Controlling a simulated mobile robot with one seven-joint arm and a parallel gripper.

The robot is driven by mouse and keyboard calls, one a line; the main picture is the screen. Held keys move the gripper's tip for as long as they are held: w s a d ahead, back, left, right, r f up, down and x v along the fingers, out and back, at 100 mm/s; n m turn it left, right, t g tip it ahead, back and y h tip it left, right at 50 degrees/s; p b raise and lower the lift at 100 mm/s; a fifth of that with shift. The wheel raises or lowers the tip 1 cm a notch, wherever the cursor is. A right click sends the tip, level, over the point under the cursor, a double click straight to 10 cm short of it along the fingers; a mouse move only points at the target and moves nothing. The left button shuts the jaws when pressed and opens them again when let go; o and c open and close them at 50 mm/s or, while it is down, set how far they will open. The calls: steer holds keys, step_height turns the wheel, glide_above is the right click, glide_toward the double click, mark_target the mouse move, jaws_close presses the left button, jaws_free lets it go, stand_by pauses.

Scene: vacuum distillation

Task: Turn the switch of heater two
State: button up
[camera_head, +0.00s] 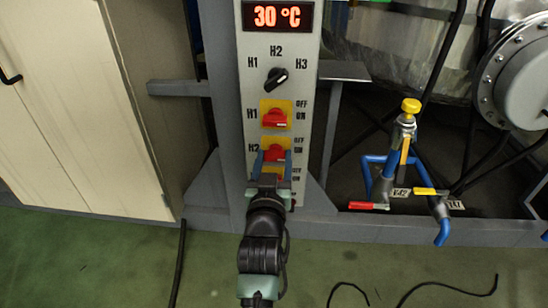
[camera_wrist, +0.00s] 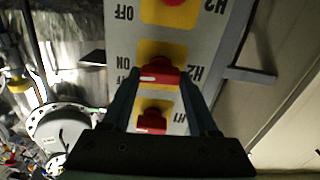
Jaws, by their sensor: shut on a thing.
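The red switch of heater two (camera_head: 275,152) sits on a yellow plate on the grey control panel (camera_head: 241,90), with the label H2 at its left and OFF and ON at its right. My gripper (camera_head: 273,160) reaches up to it from below, with a finger on either side of the red handle. In the upside-down wrist view the fingers of my gripper (camera_wrist: 159,80) are shut on the middle red switch (camera_wrist: 160,70). The handle looks roughly sideways; its exact angle is partly hidden.
The red H1 switch (camera_head: 275,118) is just above, and a black selector knob (camera_head: 276,78) is higher up. A display (camera_head: 278,16) reads 30 °C. The lower H3 switch is mostly hidden by my gripper. Blue pipes with valves (camera_head: 405,150) stand at the right; a cabinet (camera_head: 75,100) is at the left.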

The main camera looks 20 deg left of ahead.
steer(key=n+p, duration=0.2)
steer(key=n, duration=0.2)
steer(key=shift+r+p, duration=0.1)
steer(key=shift+p, duration=0.3)
steer(key=n+p, duration=0.2)
steer(key=n, duration=0.2)
steer(key=shift+a+n, duration=0.1)
steer(key=shift+n, duration=0.2)
steer(key=n, duration=0.3)
steer(key=n+p, duration=0.1)
steer(key=shift+f, duration=0.25)
steer(key=shift+f+n, duration=0.1)
steer(key=shift+n, duration=2.3)
steer(key=o, duration=1.4)
steer(key=p+v, duration=0.3)
steer(key=v, duration=1)
